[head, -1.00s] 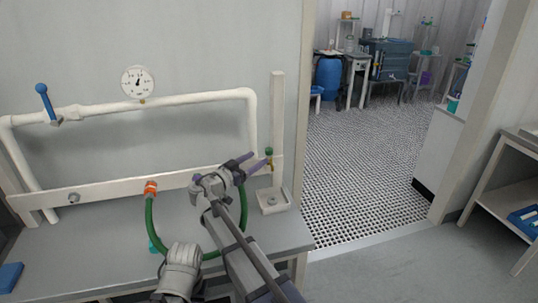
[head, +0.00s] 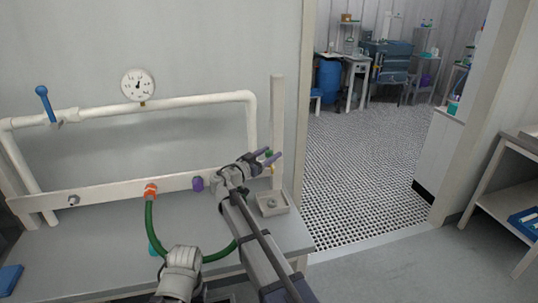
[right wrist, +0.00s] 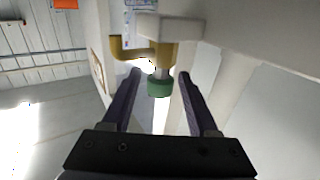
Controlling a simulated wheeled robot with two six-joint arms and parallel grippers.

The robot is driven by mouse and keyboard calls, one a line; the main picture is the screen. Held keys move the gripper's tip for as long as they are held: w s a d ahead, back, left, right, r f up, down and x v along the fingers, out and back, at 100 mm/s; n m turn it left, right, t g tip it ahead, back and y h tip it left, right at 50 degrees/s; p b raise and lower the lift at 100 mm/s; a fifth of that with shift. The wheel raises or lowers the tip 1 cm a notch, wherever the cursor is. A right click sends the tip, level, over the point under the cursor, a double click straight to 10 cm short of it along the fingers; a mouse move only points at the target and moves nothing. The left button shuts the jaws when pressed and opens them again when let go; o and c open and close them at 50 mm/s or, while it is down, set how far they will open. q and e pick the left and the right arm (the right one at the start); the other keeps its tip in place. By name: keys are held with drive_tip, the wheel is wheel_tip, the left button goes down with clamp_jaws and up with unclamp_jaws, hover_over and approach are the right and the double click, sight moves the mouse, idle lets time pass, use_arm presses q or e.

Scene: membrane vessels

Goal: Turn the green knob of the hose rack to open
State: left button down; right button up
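The hose rack is a white board (head: 115,190) with a pipe frame and an upright post (head: 278,110) at its right end. The green knob (head: 268,153) sits on a brass valve by this post. In the right wrist view the green knob (right wrist: 160,88) shows under the brass body, between my fingers. My right gripper (head: 272,158) is open, with one dark purple finger on each side of the knob. In the right wrist view a gap shows beside each finger, so it does not grip the knob. My left gripper is not in view.
A green hose (head: 151,225) hangs from an orange fitting (head: 150,190), with a purple fitting (head: 197,184) to its right. A blue-handled lever (head: 44,100) and a gauge (head: 138,84) are on the upper pipe. A doorway edge is close right of the post.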

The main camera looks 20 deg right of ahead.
clamp_jaws()
